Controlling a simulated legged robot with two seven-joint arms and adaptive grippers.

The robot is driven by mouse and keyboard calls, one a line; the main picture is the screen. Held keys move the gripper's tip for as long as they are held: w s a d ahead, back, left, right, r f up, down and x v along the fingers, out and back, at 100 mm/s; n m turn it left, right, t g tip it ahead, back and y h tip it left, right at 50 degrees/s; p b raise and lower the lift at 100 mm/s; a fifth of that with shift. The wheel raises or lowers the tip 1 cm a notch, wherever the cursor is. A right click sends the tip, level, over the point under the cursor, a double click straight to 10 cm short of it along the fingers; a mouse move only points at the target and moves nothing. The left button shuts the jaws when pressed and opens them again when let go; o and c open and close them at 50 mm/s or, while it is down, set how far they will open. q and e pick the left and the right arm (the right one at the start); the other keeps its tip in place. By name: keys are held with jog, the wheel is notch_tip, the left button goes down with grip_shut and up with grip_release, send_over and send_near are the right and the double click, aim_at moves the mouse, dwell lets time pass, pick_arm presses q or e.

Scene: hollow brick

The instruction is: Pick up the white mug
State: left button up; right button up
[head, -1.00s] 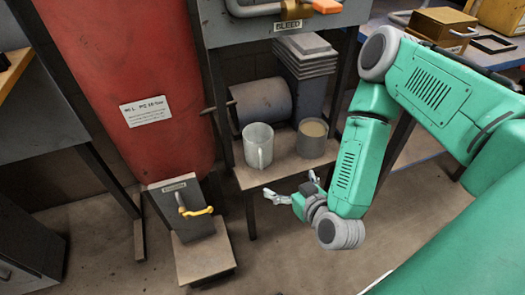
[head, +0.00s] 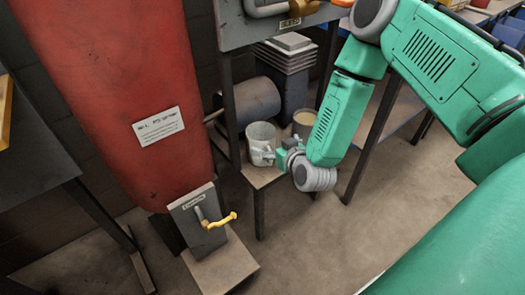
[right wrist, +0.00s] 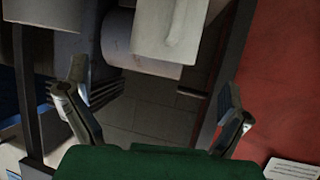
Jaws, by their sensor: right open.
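The white mug (head: 259,131) stands upright on the small shelf (head: 262,174) below the grey cabinet. Its handle side faces me and is partly covered by my right gripper. My right gripper (head: 264,153) is at the mug's front, near the handle; I cannot tell whether it touches. In the right wrist view, both fingers of my right gripper (right wrist: 152,82) are spread wide with nothing between them. The pale mug (right wrist: 170,30) shows at the top centre there, beyond the fingertips. My left gripper is not in view.
A can with beige contents (head: 303,122) stands right of the mug, close to my forearm. A dark cylinder (head: 253,101) lies behind. The large red tank (head: 120,90) is left. A pedestal with a yellow-handled lever (head: 219,221) stands in front. Dark table legs flank the shelf.

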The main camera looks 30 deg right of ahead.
aim_at(256, 131)
jog(key=w, duration=0.1)
jog(key=w+f, duration=0.1)
jog(key=w+b, duration=0.1)
jog(key=w, duration=0.1)
jog(key=shift+a+f, duration=0.2)
jog(key=shift+a, duration=0.1)
jog(key=b+x, duration=0.1)
jog(key=x, duration=0.1)
jog(key=b+x, duration=0.2)
jog(key=x, duration=0.1)
jog(key=shift+w+d+f, duration=0.15)
jog(key=shift+w+d, duration=0.1)
jog(key=shift+d, duration=0.2)
jog(key=shift+a, duration=0.3)
jog(key=c, duration=1.2)
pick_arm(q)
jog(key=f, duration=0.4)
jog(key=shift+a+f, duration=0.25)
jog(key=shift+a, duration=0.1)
pick_arm(e)
jog(key=shift+c, duration=0.6)
jog(key=shift+d, duration=0.2)
